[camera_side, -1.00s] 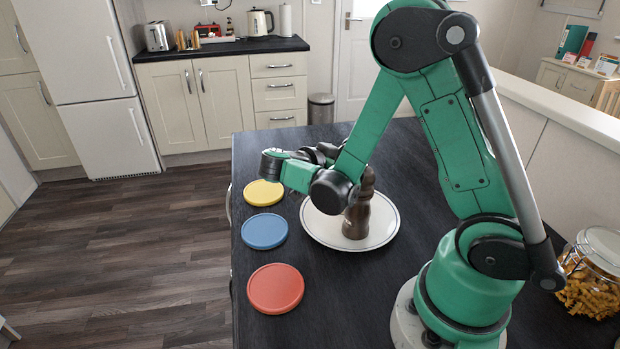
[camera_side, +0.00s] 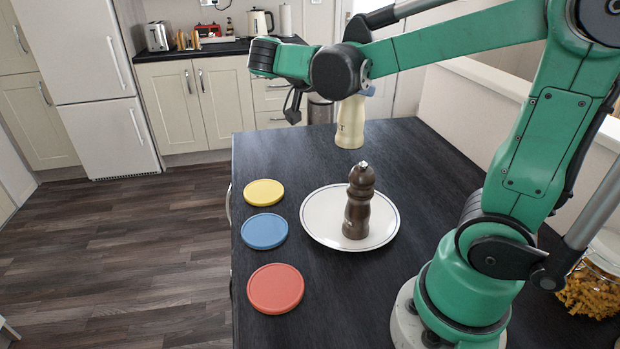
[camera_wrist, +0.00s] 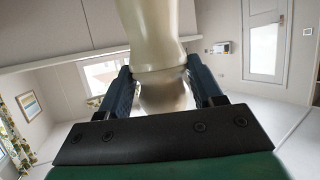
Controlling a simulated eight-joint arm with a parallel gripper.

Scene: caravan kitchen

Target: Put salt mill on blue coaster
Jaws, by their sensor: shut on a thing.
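My gripper (camera_wrist: 166,92) is shut on a cream mill (camera_side: 350,122), the salt mill, and holds it upright in the air beyond the white plate. In the wrist view the mill (camera_wrist: 152,35) sits between the two dark blue fingers. In the side view the wrist hides most of the fingers and the mill's top. The blue coaster (camera_side: 264,231) lies bare on the dark worktop, left of the plate, lower and nearer than the held mill.
A brown mill (camera_side: 357,205) stands upright on the white plate (camera_side: 322,225). A yellow coaster (camera_side: 264,192) and a red coaster (camera_side: 275,288) lie either side of the blue one, both bare. A pasta jar (camera_side: 592,280) stands at the right.

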